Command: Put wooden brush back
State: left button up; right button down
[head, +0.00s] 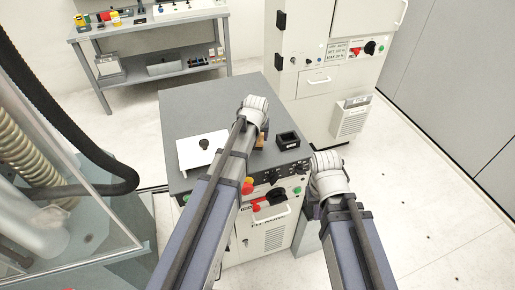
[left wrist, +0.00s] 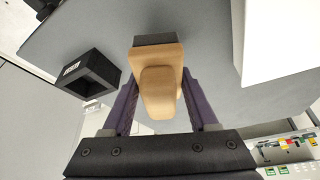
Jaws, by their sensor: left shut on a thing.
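The wooden brush (left wrist: 160,62) has a light tan body with a dark grey strip at its far end. In the left wrist view it sits between the two purple fingers of my left gripper (left wrist: 159,95), which is shut on it. The brush is over the grey bench top (left wrist: 210,42); I cannot tell whether it touches. In the head view my left arm mostly hides the brush, with a small tan patch showing beside the wrist. My right gripper (head: 309,207) hangs beside the cabinet's front right edge, mostly hidden by its wrist, so its opening does not show.
A black open box (head: 287,140) stands on the bench to the right of the brush. The cabinet front carries red, green and black controls. A glass enclosure (head: 75,175) with hoses stands at the left.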

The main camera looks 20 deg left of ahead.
pick_arm(q)
jog(key=shift+f+b, duration=1.9)
jog(key=shift+b, duration=0.05)
jog(key=shift+r, duration=0.15)
jog(key=o, duration=0.9)
jog(key=shift+f, duration=0.2)
jog(key=shift+c, duration=0.2)
jog(key=o, duration=0.4)
jog(key=shift+o, duration=0.2)
jog(key=shift+r, duration=0.15)
